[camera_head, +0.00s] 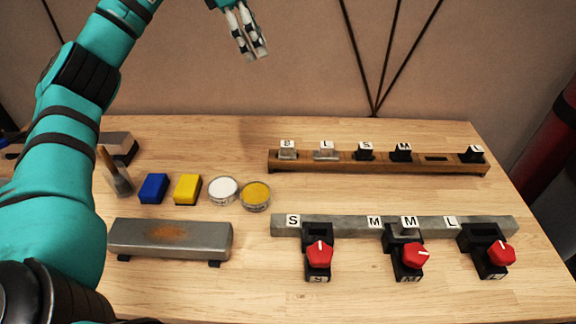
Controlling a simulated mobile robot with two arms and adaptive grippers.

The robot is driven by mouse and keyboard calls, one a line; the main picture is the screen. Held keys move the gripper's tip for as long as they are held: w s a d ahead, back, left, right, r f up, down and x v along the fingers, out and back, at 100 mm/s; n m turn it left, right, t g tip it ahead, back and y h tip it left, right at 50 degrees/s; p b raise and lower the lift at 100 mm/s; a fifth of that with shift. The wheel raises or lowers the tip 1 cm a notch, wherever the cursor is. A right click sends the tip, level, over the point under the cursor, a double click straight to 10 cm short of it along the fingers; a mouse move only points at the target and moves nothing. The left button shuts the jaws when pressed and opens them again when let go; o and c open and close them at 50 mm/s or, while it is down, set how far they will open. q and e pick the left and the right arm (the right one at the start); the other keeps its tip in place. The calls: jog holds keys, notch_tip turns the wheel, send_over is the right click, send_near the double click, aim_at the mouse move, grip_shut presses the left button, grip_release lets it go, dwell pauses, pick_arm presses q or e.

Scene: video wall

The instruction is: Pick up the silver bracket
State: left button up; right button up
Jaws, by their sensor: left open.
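A wooden rack (375,163) at the back right holds small blocks topped with letter tiles. Two of its blocks look silver: one under a "B" tile (288,154) and a wider one under another tile (325,154). I cannot tell which is the silver bracket. The other blocks are black (401,154). My left gripper (254,50) is open and empty, pointing down in the air in front of the back wall, up and left of the rack. My right gripper is not in view.
A grey bar (340,225) with letter tiles and black red-knobbed clamps (408,258) lies in front. A grey block (172,239), blue block (153,188), yellow block (187,189), white tin (223,190) and yellow tin (256,195) stand left. Wood between rack and bar is clear.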

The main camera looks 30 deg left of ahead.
pick_arm(q)
notch_tip(320, 180, down, 10)
jog(key=b, duration=0.8)
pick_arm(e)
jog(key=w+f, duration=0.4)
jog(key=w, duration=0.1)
pick_arm(q)
jog(key=b, duration=0.2)
send_near(287, 143)
jog(key=x, duration=0.5)
jog(key=shift+w, duration=0.15)
jog(key=shift+b+x, duration=0.5)
jog(key=shift+x, duration=2.1)
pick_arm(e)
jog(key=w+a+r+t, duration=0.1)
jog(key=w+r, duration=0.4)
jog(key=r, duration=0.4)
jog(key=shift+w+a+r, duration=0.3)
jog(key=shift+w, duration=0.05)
pick_arm(q)
jog(key=shift+c, duration=0.4)
grip_shut()
